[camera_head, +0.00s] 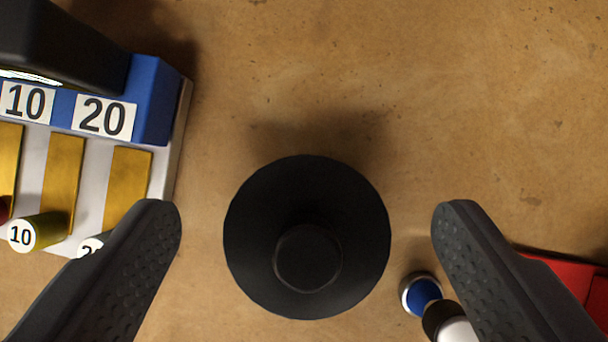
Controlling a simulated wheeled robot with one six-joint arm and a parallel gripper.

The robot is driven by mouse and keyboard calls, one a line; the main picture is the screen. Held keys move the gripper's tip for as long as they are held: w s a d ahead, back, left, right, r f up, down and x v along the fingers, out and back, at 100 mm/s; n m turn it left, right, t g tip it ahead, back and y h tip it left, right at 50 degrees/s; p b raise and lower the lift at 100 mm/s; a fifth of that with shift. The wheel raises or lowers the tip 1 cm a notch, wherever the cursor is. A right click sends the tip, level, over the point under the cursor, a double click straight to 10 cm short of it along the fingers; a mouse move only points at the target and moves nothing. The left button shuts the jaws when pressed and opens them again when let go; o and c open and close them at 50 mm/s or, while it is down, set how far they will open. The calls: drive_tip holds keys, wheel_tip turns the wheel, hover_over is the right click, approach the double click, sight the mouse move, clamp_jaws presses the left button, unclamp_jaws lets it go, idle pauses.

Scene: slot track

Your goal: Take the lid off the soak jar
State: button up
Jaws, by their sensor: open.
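A round black lid (262,215) with a raised round knob (308,258) at its middle is seen from above, near the centre of the view. The jar under it is hidden by the lid. My gripper (308,215) is open, with one dark finger to the left of the lid and the other to the right. Clear gaps show between the lid and both fingers, and nothing is held.
At left stands a blue and white rack (155,100) with labels 10 and 20, gold strips and a numbered peg (38,232). A blue, black and white object (422,293) lies by the right finger, near a red item (570,275). The brown surface behind the lid is clear.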

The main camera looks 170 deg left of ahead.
drive_tip(key=shift+w+f, duration=0.3)
drive_tip(key=shift+f, duration=0.2)
drive_tip(key=shift+c, duration=0.2)
drive_tip(key=c, duration=0.9)
drive_tip(key=shift+c, duration=0.2)
